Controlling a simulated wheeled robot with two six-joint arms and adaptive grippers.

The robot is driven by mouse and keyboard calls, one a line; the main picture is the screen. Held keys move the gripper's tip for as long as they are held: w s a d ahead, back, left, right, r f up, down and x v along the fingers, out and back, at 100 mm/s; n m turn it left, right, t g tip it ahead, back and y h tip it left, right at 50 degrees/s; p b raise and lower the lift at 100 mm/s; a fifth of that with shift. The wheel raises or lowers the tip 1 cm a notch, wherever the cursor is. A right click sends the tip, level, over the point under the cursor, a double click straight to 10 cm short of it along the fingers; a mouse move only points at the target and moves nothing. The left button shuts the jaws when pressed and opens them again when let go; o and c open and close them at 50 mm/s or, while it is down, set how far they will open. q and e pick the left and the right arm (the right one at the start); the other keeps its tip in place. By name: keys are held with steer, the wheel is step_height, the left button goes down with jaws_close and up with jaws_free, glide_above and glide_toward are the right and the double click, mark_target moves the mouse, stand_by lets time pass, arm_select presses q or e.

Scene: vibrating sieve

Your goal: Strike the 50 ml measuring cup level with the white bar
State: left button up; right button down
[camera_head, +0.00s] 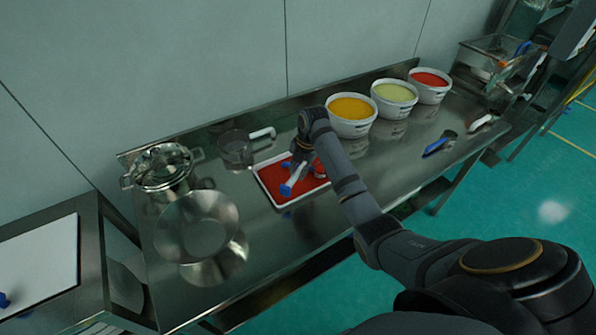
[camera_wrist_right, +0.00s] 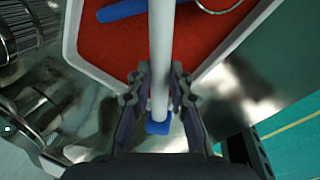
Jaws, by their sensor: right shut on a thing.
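My right gripper (camera_wrist_right: 159,88) is shut on the white bar (camera_wrist_right: 161,40), which has a blue end cap (camera_wrist_right: 158,127). In the head view the gripper (camera_head: 301,160) is over the white-rimmed tray with a red inside (camera_head: 270,187), and the bar (camera_head: 292,182) slants across it. A round pale rim, perhaps the measuring cup (camera_head: 320,167), shows at the tray's right side, partly behind my arm. In the wrist view a blue handle (camera_wrist_right: 122,10) and a thin metal ring lie over the red area; whether bar and cup touch is unclear. My left gripper is not in view.
Tubs of yellow (camera_head: 351,108), pale green (camera_head: 395,91) and red (camera_head: 430,78) stand at the back right. A clear jug (camera_head: 235,148), a lidded steel pot (camera_head: 163,168) and a steel bowl (camera_head: 196,225) are left of the tray. A blue-handled tool (camera_head: 436,146) lies right.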

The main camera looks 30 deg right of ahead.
steer(key=shift+s+f+b, duration=0.1)
steer(key=shift+f+b, duration=0.45)
steer(key=shift+f, duration=0.1)
steer(key=shift+s+d+b, duration=0.3)
steer(key=shift+s, duration=0.05)
steer(key=shift+s+d, duration=0.2)
steer(key=shift+s, duration=0.05)
steer(key=shift+s+d+r+p, duration=0.1)
steer(key=shift+s+d+p, duration=0.15)
steer(key=shift+s+d, duration=0.4)
steer(key=shift+s+d+f+p, duration=0.1)
steer(key=shift+s+d+p, duration=0.15)
steer(key=shift+s, duration=0.55)
steer(key=shift+s+d+r+p, duration=0.1)
steer(key=shift+s+d+p, duration=0.1)
steer(key=shift+s+d, duration=0.45)
steer(key=shift+a+r+p, duration=0.15)
steer(key=shift+r+p, duration=0.25)
steer(key=shift+p, duration=0.4)
steer(key=shift+w+a+r+p, duration=0.15)
steer(key=shift+w+r+p, duration=0.05)
steer(key=shift+r+p, duration=0.55)
steer(key=shift+w+a+r+p, duration=0.15)
steer(key=shift+w+r+p, duration=0.05)
steer(key=shift+r+p, duration=0.5)
